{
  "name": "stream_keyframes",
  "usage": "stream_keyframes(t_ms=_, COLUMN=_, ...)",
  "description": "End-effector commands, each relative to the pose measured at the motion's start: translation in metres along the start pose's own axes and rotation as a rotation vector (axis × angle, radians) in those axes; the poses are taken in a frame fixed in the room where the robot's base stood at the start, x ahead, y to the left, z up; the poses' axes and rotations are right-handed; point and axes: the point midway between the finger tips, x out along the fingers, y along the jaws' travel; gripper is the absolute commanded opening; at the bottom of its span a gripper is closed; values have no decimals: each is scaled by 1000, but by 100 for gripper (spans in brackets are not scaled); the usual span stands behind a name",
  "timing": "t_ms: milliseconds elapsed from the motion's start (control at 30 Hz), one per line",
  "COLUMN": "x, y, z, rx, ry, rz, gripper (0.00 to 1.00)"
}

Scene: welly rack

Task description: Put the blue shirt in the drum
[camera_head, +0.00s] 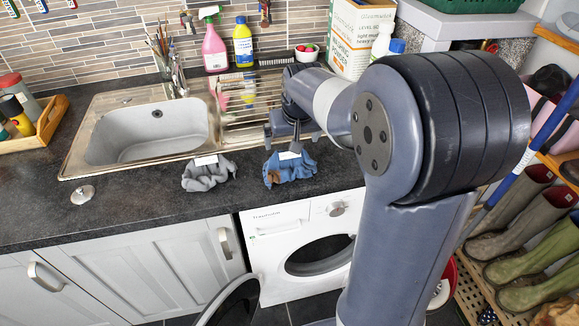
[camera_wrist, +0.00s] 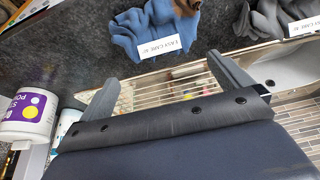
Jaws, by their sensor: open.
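My gripper (camera_head: 282,142) is over the front edge of the draining board, just behind the shirt. In the wrist view my gripper (camera_wrist: 162,72) has its two fingers wide apart, with nothing between them. The drum (camera_head: 322,256) is the dark round opening of the white washing machine (camera_head: 277,219) under the worktop. Its round door (camera_head: 232,302) stands open to the left. My arm hides the machine's right side.
A grey cloth (camera_head: 207,175) with a white label lies left of the shirt. The steel sink (camera_head: 150,135) is behind it. Bottles (camera_head: 214,48) and a large box (camera_head: 355,35) stand at the back. Boots (camera_head: 512,215) fill a rack at right.

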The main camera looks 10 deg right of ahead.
Motion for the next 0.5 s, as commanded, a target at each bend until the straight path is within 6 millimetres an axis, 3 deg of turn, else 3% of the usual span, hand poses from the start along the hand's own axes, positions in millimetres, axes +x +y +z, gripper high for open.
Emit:
stream_keyframes(t_ms=267, x=23, y=-2, z=1, rx=0, ry=-3, rz=0, gripper=98)
stream_keyframes(t_ms=500, x=56, y=-4, z=2, rx=0, ry=-2, rz=0, gripper=98)
